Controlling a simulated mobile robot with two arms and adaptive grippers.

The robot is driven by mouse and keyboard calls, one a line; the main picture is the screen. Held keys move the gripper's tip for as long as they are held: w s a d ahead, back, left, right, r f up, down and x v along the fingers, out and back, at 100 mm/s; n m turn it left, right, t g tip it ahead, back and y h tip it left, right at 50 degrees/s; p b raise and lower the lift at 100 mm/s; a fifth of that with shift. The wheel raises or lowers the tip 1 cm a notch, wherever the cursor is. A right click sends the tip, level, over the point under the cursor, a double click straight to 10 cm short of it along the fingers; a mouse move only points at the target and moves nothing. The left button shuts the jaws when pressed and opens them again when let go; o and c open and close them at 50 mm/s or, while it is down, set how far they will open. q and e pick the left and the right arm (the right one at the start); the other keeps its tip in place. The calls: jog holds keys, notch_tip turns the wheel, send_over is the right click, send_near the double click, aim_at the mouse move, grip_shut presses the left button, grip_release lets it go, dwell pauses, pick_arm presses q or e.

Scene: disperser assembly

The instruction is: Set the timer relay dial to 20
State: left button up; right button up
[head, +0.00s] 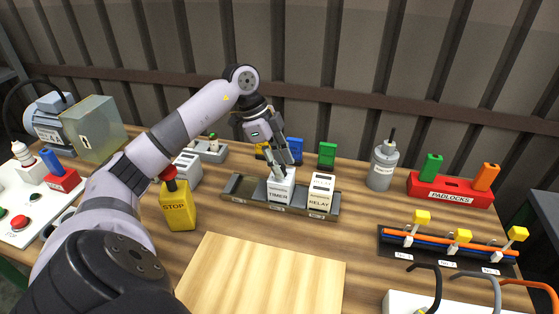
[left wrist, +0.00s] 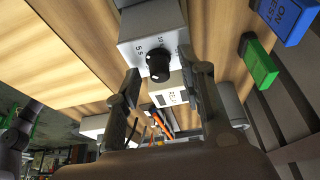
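The timer relay (head: 281,193) is a white block labelled TIMER on a dark rail at the middle of the table. In the left wrist view its pale face (left wrist: 135,52) carries a black round dial (left wrist: 157,67) with scale marks around it; "5 s" and what looks like "10" show, but the dial's setting cannot be read. My left gripper (head: 282,168) is above the timer, pointing down. In the wrist view its two fingers (left wrist: 168,80) stand apart with the dial seen between their tips; no contact is clear. My right gripper is not in view.
A white RELAY block (head: 320,190) stands just right of the timer on the same rail (head: 237,187). A yellow STOP box (head: 178,207) is to the left. Blue (head: 295,149) and green (head: 327,155) blocks stand behind. A bare wooden board (head: 262,275) lies in front.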

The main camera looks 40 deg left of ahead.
pick_arm(q)
jog(key=shift+c, duration=0.3)
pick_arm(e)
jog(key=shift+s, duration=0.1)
pick_arm(q)
grip_shut()
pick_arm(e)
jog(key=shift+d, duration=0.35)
